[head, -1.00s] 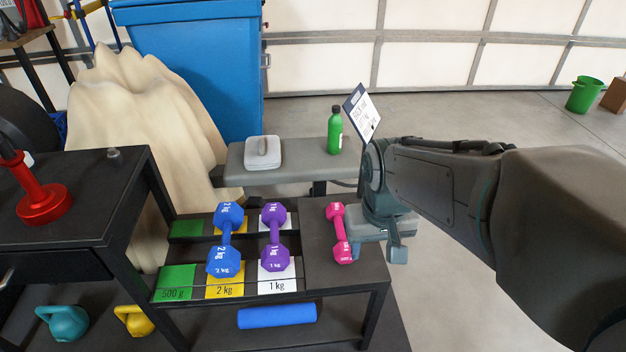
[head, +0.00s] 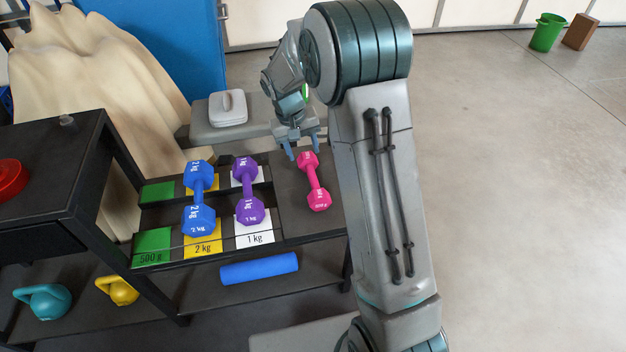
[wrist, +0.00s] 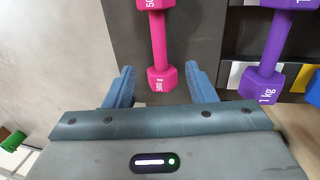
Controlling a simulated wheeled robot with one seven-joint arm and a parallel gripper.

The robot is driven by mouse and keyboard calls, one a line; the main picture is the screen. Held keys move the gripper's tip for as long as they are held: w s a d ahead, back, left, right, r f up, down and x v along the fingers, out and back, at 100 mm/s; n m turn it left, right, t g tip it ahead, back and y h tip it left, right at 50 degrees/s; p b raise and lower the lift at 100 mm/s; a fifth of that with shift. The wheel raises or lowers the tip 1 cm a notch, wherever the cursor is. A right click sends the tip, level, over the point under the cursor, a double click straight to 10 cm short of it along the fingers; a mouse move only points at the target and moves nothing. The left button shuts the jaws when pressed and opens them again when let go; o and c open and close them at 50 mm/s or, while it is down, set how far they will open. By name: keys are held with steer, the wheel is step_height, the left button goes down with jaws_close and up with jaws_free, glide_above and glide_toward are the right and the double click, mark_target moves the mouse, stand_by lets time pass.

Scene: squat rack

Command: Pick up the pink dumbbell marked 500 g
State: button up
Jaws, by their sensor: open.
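The pink dumbbell (head: 314,182) marked 500 g lies on the bare right part of the black rack top. My gripper (head: 303,150) is open and empty, at the far end of the pink dumbbell in the head view. In the wrist view, the pink dumbbell (wrist: 159,45) runs lengthwise, with its near head between the two blue fingertips (wrist: 157,80) in the picture. Space shows on both sides of that head. I cannot tell how high the fingers are above it.
A purple 1 kg dumbbell (head: 246,190) and a blue 2 kg dumbbell (head: 199,196) lie to the left on the rack. A green 500 g label (head: 151,247) marks an empty slot. A grey bench (head: 205,130) stands behind. A blue roller (head: 259,269) lies below.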

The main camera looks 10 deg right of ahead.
mark_target(313, 179)
steer(key=d+f+b, duration=0.1)
steer(key=f, duration=0.3)
steer(key=f+b, duration=0.1)
steer(key=f, duration=0.3)
steer(key=d+f+b, duration=0.1)
steer(key=f, duration=0.3)
steer(key=shift+d+f, duration=0.2)
steer(key=shift+d, duration=0.15)
steer(key=shift+c, duration=0.2)
steer(key=shift+r, duration=0.1)
jaws_close()
